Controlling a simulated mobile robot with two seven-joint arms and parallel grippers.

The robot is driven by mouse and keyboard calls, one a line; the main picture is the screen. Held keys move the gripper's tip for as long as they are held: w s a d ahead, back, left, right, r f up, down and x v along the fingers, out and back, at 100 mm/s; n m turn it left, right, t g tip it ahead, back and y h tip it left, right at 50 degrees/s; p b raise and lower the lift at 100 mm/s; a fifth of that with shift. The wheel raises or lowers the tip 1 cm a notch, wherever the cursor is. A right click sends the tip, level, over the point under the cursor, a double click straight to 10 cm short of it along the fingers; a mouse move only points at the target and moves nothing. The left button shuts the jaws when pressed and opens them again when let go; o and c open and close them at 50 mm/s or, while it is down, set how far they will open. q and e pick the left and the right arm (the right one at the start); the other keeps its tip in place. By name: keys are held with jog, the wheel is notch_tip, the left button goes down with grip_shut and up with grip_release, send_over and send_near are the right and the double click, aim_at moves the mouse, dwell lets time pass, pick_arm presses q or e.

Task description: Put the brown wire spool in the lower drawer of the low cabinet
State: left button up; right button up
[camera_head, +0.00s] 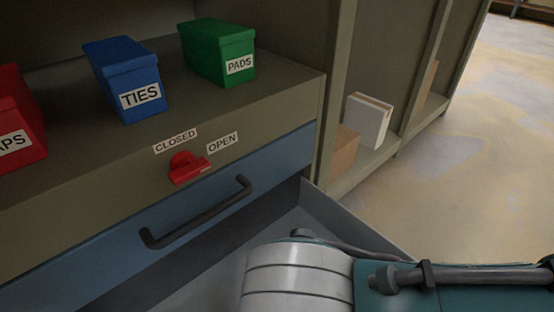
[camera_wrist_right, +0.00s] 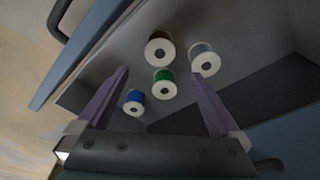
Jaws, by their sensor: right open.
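The brown wire spool (camera_wrist_right: 158,37), with white ends, shows in the right wrist view inside a grey open drawer, beyond my fingertips. My right gripper (camera_wrist_right: 160,76) is open, with nothing between its fingers touching them that I can see. In the head view the low cabinet (camera_head: 85,180) has a blue upper drawer front (camera_head: 110,246) with a dark handle. Below it a grey open lower drawer (camera_head: 345,225) is pulled out, partly hidden by my right arm. My right gripper is hidden in the head view. My left gripper is not in view.
Green (camera_wrist_right: 164,84), blue (camera_wrist_right: 134,103) and grey (camera_wrist_right: 205,60) spools sit near the brown one. A red knob (camera_head: 187,167) is between CLOSED and OPEN labels. Red (camera_head: 20,115), blue (camera_head: 125,75) and green (camera_head: 217,48) boxes stand above. Floor at right is clear.

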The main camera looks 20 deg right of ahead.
notch_tip(320, 180, up, 5)
jog(key=s+a+n+y, duration=0.3)
jog(key=s+d+r+n+t+h, duration=0.1)
jog(key=d+r+n, duration=0.1)
jog(key=d, duration=0.5)
jog(key=s+d+r+n+t+h, duration=0.1)
jog(key=s+d+r+n, duration=0.1)
jog(key=d, duration=0.5)
jog(key=shift+r, duration=0.8)
jog(key=shift+d, duration=0.1)
